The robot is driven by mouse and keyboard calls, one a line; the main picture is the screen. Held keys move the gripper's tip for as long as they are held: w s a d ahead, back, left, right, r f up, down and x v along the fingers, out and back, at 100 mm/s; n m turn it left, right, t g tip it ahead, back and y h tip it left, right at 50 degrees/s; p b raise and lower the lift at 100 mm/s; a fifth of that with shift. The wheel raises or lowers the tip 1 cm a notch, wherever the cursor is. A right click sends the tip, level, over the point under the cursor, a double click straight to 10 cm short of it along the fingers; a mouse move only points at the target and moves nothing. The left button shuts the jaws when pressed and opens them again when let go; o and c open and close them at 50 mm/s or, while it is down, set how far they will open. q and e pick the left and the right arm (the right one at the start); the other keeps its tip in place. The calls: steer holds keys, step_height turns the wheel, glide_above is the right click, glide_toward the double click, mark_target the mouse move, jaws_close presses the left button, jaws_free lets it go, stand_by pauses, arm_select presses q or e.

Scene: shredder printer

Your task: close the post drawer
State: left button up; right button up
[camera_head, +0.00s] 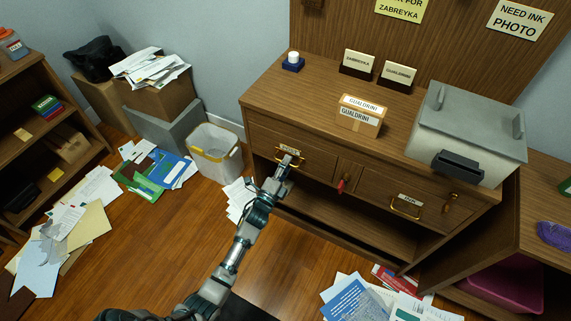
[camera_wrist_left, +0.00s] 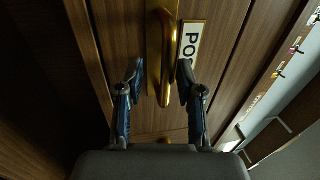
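The post drawer (camera_head: 262,139) is the left wooden drawer of the desk, with a brass handle and a small label. It looks about flush with the desk front, though a small gap cannot be ruled out. My left gripper (camera_head: 287,163) is at this drawer's handle. In the left wrist view the brass handle (camera_wrist_left: 165,45) runs between the two fingertips of my left gripper (camera_wrist_left: 161,80), which are spread apart on either side of it. The label (camera_wrist_left: 192,42) beside the handle shows "PO". I cannot tell whether a finger touches the handle. My right gripper is out of view.
A second labelled drawer (camera_head: 385,190) is to the right, with a red item (camera_head: 343,183) between the drawers. A grey-lidded machine (camera_head: 470,130) and a small box (camera_head: 361,116) stand on the desk. A waste bin (camera_head: 216,150) and scattered papers (camera_head: 160,170) lie left on the floor.

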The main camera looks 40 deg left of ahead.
arm_select(q)
steer(key=shift+s+r, duration=0.1)
steer(key=shift+r, duration=0.1)
steer(key=v, duration=1.2)
steer(key=shift+f, duration=0.2)
